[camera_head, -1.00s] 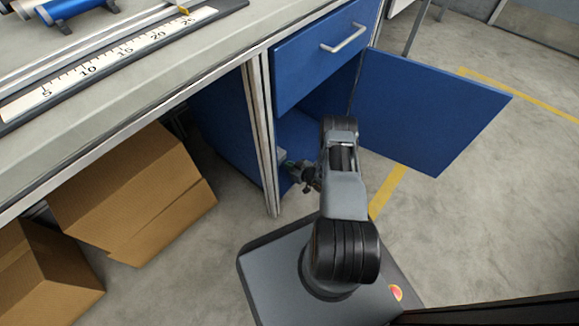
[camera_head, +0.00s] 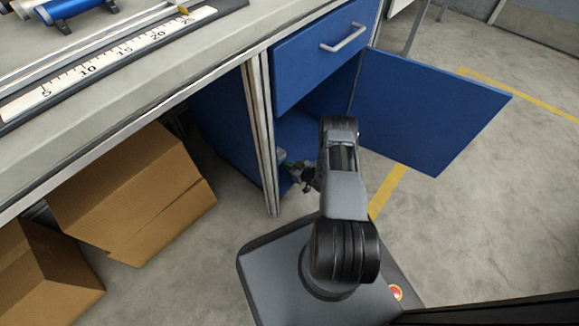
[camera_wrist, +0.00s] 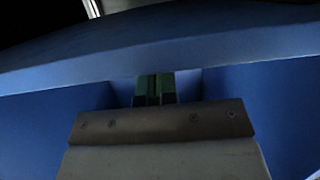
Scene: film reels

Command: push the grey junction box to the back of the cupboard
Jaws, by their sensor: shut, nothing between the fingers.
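The blue cupboard (camera_head: 300,133) stands open under the worktop, below its drawer. A small grey shape, seemingly the junction box (camera_head: 281,155), shows just inside the left side of the opening. My gripper (camera_head: 289,166) is at the opening, close beside this shape; I cannot tell whether they touch. In the wrist view my gripper's greenish fingers (camera_wrist: 155,89) are together and point into the blue interior. The gripper's own body fills the bottom of that view, and I cannot make out the box there.
The cupboard door (camera_head: 430,110) is swung open to the right. The closed drawer (camera_head: 318,55) sits above the opening, and a narrow post (camera_head: 262,135) borders it on the left. Cardboard boxes (camera_head: 135,190) stand under the worktop at left. Floor is clear at right.

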